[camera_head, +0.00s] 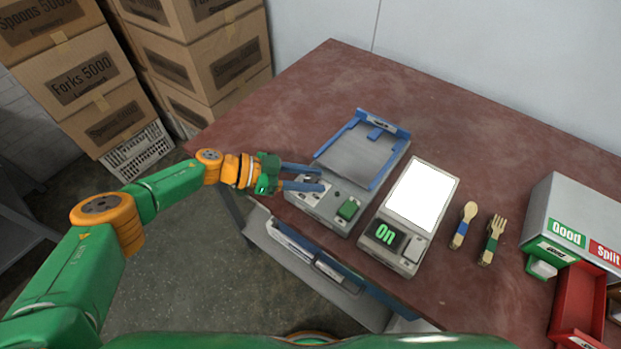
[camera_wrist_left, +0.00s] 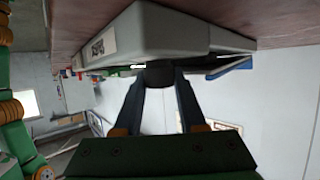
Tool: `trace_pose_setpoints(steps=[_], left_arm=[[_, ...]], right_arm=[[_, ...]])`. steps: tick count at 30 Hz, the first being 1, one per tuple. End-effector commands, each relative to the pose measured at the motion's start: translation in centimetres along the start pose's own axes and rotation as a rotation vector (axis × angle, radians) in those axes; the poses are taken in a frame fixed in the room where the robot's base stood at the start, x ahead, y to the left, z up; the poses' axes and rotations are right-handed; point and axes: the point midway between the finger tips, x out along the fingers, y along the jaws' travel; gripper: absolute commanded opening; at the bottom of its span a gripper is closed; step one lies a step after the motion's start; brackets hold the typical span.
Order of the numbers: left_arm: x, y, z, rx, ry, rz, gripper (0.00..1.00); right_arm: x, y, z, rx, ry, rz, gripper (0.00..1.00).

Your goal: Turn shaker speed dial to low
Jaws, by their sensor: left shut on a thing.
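The shaker (camera_head: 325,207) is a grey box with a blue-edged tray on top and a green button on its front panel. It stands near the table's front edge and also shows in the left wrist view (camera_wrist_left: 170,30). My left gripper (camera_head: 320,178) reaches in from the left over the shaker's panel. In the left wrist view its two dark fingers are shut on a small dark knob, the speed dial (camera_wrist_left: 158,82), next to the shaker's body. The dial's pointer and markings cannot be read. My right gripper is not in view.
A light device (camera_head: 420,195) with a bright top and a display reading "On" stands right of the shaker. A wooden spoon (camera_head: 463,225) and fork (camera_head: 492,240) lie further right. A Good/Split sorting box (camera_head: 580,215) and red bin (camera_head: 577,305) are at the right edge. The table's back is clear.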

Motion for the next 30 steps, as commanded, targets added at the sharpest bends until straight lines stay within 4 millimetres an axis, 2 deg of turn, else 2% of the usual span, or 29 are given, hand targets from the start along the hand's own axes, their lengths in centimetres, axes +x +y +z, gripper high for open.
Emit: trace_pose_setpoints(steps=[5,6,9,18,20,27,30], left_arm=[[0.0,-0.1,-0.1,0.000,0.002,-0.002,0.00],[0.0,-0.1,-0.1,0.000,0.002,-0.002,0.45],[0.0,-0.1,-0.1,0.000,0.002,-0.002,0.70],[-0.3,-0.1,0.0,-0.001,0.001,-0.002,0.70],[-1.1,-0.1,0.0,-0.001,0.000,-0.003,0.70],[-6.0,-0.1,0.0,0.000,0.001,-0.004,0.70],[-7.0,-0.1,0.0,0.000,0.001,-0.004,0.70]], right_arm=[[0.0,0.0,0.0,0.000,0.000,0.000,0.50],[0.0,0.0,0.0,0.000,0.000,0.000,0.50],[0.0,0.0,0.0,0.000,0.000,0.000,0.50],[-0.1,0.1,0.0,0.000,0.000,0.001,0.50],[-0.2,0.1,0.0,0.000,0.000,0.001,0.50],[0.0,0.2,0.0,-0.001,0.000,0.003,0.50],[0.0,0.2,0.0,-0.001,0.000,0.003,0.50]])
